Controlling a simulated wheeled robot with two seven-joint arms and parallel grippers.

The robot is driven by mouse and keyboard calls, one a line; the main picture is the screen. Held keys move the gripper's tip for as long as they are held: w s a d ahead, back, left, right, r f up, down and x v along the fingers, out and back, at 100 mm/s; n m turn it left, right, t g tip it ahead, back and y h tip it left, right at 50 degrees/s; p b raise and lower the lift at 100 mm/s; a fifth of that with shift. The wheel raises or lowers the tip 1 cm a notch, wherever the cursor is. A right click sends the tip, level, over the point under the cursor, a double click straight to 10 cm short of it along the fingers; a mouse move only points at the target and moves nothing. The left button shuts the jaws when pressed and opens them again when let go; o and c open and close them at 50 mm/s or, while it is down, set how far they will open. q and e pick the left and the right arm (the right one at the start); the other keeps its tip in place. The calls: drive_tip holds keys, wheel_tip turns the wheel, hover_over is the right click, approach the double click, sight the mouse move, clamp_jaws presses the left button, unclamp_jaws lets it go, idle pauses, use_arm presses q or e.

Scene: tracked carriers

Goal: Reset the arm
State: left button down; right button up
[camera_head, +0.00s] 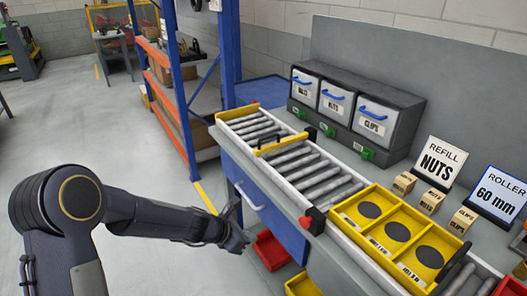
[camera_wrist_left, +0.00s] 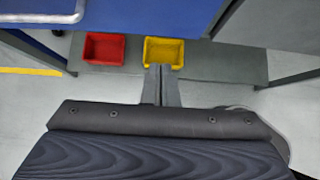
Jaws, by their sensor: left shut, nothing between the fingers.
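My left arm comes in from the left in the head view, and its gripper (camera_head: 240,242) hangs beside the front of the conveyor bench, apart from it. In the left wrist view the two fingers of the left gripper (camera_wrist_left: 161,72) are together, with nothing between them. They point toward a yellow bin (camera_wrist_left: 164,53) and a red bin (camera_wrist_left: 104,49) low under the bench. My right gripper does not show in either view.
The roller conveyor (camera_head: 290,160) carries a yellow tray (camera_head: 378,203) with three compartments. Drawers marked bolts, nuts and clips (camera_head: 372,118) stand behind it. Small boxes (camera_head: 431,201) and signs (camera_head: 440,163) are at right.

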use_arm(q)
drive_tip(key=s+a+r+m+p, duration=0.1)
drive_tip(key=s+a+r+m, duration=0.4)
drive_tip(key=r, duration=0.4)
drive_tip(key=s+a+r+m+p, duration=0.1)
drive_tip(key=s+a+r+m, duration=0.2)
drive_tip(key=s+r+m, duration=0.45)
drive_tip(key=s+a+r+m+y+p, duration=0.1)
drive_tip(key=s+a+m, duration=0.2)
drive_tip(key=s+m, duration=0.2)
drive_tip(key=s+a+r+m+y+p, duration=0.1)
drive_tip(key=s+a+m, duration=0.3)
drive_tip(key=s, duration=0.8)
drive_tip(key=shift+s+r+m+t+y, duration=0.2)
drive_tip(key=shift+r+m+t+y, duration=0.15)
drive_tip(key=shift+m+y, duration=0.45)
